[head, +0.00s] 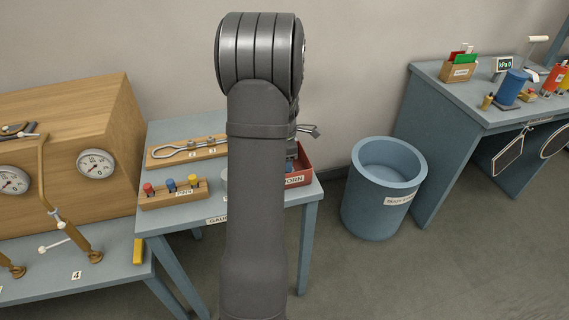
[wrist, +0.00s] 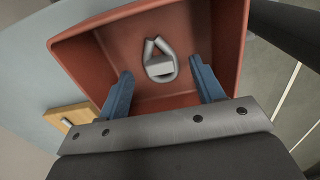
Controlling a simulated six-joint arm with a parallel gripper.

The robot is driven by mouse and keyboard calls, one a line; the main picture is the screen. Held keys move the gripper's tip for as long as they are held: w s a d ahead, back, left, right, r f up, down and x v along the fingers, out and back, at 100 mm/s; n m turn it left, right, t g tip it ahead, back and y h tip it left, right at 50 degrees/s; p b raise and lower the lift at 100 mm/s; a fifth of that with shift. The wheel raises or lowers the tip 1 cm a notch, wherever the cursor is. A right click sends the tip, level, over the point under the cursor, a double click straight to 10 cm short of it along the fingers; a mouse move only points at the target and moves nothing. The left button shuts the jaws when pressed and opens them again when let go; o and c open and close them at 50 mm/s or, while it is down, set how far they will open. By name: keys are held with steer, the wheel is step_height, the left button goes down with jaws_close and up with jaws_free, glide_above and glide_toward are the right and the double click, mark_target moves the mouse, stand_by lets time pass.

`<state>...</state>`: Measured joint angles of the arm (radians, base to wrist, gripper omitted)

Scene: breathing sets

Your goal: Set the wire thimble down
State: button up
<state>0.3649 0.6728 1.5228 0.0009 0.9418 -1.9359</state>
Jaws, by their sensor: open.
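The wire thimble (wrist: 160,60) is a small grey teardrop-shaped metal loop with a pale block in its middle. In the wrist view it appears to lie on the floor of a red tray (wrist: 225,35). My gripper (wrist: 161,68) is open above the tray, its two blue fingers apart, one on each side of the thimble with a gap to both. In the head view my arm hides the thimble and most of the tray; the red tray's labelled front (head: 299,180) shows at the right end of the small blue table (head: 215,208).
A wooden rack with coloured pegs (head: 173,194) and a wooden board with a metal loop (head: 187,151) stand left of my arm. A blue bin (head: 372,215) is on the floor to the right. Another blue bench (head: 440,95) stands beyond it.

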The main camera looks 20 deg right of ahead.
step_height(320, 180, up, 12)
steer(key=shift+f, duration=0.25)
steer(key=shift+f, duration=0.1)
step_height(320, 180, down, 12)
steer(key=shift+f, duration=0.1)
steer(key=shift+r, duration=2.05)
